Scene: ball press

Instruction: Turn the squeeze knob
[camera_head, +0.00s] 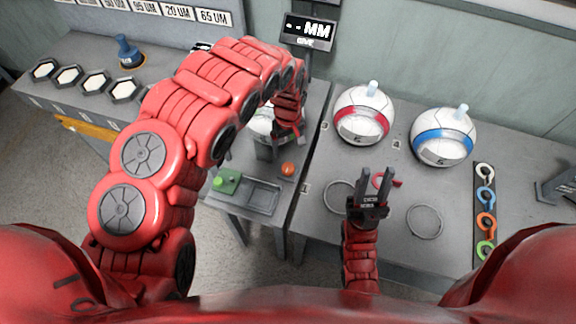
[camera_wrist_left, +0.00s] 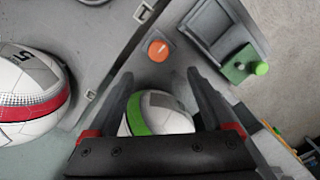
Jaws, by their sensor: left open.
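A round orange knob (camera_head: 288,169) sits on the grey press stand (camera_head: 262,196). It also shows in the left wrist view (camera_wrist_left: 158,50), just beyond the fingertips. A ball with a green band (camera_wrist_left: 158,113) sits below my left gripper (camera_wrist_left: 160,78), seen between its open fingers. In the head view my left gripper (camera_head: 287,122) is over the press, partly hidden by my arm, and it covers much of the ball. The fingers look apart from the knob. My right gripper (camera_head: 376,180) is open and empty over the right table. A green knob (camera_head: 225,182) is left of the orange one.
A red-banded ball (camera_head: 361,113) and a blue-banded ball (camera_head: 443,136) stand on the right table. A display (camera_head: 308,29) reads "-- MM". A tray (camera_head: 261,197) is in front of the knob.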

